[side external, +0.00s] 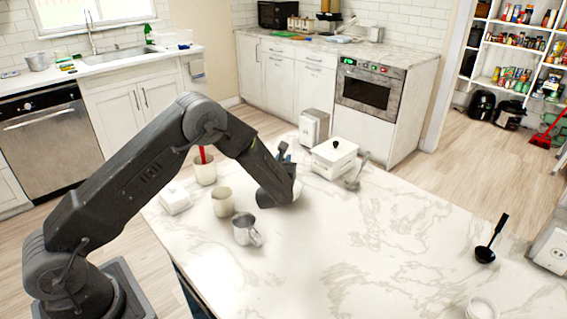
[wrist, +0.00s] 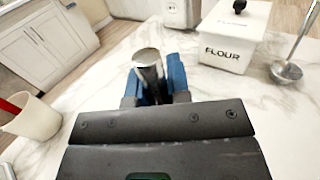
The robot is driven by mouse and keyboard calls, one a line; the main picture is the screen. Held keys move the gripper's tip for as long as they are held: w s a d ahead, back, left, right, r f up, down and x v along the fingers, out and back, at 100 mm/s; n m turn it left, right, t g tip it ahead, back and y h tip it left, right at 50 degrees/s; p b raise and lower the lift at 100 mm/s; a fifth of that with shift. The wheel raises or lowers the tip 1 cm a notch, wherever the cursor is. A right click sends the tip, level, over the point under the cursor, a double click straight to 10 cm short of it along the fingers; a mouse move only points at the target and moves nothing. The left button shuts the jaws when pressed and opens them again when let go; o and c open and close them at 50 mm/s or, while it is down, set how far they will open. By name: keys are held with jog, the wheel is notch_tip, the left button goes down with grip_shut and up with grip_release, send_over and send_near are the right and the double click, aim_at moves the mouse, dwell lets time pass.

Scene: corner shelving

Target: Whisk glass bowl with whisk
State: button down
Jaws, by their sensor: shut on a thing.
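My gripper (wrist: 153,85) has blue fingers closed around a shiny metal cylindrical handle, which looks like the whisk (wrist: 147,57); its rounded end shows between the fingers, and no wires are visible. In the side view my gripper (side external: 284,152) is above the marble counter, left of the flour canister, partly hidden by my arm. A pale grey curved shape (side external: 268,197) shows by my wrist there; I cannot tell whether it is the glass bowl. The bowl is not clearly seen in either view.
A metal mug (side external: 246,231), a beige cup (side external: 222,202) and a cup with a red-handled utensil (side external: 206,173) stand left. The counter's front middle is clear.

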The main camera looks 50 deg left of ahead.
notch_tip(320, 180, up, 6)
dwell(0.7)
jog(key=shift+r, duration=0.15)
dwell(0.6)
jog(key=shift+r, duration=2.45)
jog(key=shift+d, duration=0.1)
jog(key=s+d+m+t+h, duration=0.1)
jog(key=s+d+h, duration=0.1)
jog(key=s+d, duration=0.2)
jog(key=s+d+f+m+t+h, duration=0.1)
jog(key=s+d, duration=0.4)
jog(key=s, duration=0.5)
jog(key=shift+s+d+f+m+h, duration=0.25)
jog(key=shift+m+h, duration=0.45)
jog(key=shift+h, duration=0.2)
